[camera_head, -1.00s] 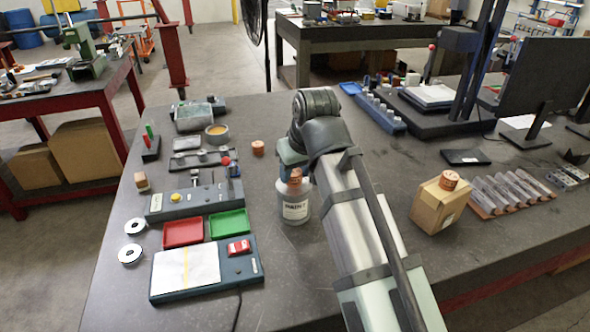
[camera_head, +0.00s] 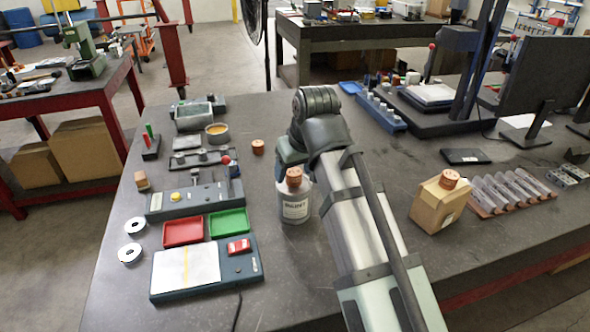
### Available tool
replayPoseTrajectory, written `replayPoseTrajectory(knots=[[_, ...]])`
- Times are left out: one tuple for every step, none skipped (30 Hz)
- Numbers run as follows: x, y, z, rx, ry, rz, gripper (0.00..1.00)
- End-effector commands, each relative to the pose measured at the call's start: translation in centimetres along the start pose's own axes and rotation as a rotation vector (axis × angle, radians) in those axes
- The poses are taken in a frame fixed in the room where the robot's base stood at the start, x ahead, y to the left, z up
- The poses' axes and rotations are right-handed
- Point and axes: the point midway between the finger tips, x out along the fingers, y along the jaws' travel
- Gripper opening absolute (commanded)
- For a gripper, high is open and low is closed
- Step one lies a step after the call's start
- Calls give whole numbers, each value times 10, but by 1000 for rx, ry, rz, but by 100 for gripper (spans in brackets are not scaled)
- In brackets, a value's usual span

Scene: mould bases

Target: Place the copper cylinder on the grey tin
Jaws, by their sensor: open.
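The grey tin (camera_head: 296,207), a can with a white label, stands upright on the bench just left of my forearm. A copper cylinder (camera_head: 294,177) sits upright on its top. My gripper (camera_head: 287,164) is open at the end of the arm, close behind and above this cylinder. Its fingertips are mostly hidden, and I see nothing held in it. Another copper cylinder (camera_head: 258,147) stands on the bench, behind and left of the tin. A third copper cylinder (camera_head: 450,179) rests on a cardboard box (camera_head: 437,208) to the right.
Red (camera_head: 183,231) and green (camera_head: 228,222) trays and a scale-like device (camera_head: 207,270) lie left of the tin. A round container (camera_head: 217,132) stands farther back. A rack of clear tubes (camera_head: 512,191) and a monitor (camera_head: 548,75) are at right. The bench in front of the tin is clear.

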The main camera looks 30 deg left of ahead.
Motion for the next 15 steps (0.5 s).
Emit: replayPoseTrajectory(knots=[[-4, 0, 0, 0, 2, 0, 67], [-7, 0, 0, 0, 2, 0, 67], [-11, 0, -1, 0, 2, 0, 67], [-14, 0, 0, 0, 1, 0, 67], [-18, 0, 0, 0, 1, 0, 67], [-24, 0, -1, 0, 2, 0, 67], [-29, 0, -1, 0, 3, 0, 67], [-33, 0, -1, 0, 3, 0, 67], [-39, 0, -1, 0, 1, 0, 67], [-44, 0, -1, 0, 2, 0, 67], [-48, 0, -1, 0, 3, 0, 67], [-54, 0, -1, 0, 2, 0, 67], [-58, 0, -1, 0, 1, 0, 67], [-63, 0, -1, 0, 2, 0, 67], [-69, 0, -1, 0, 3, 0, 67]])
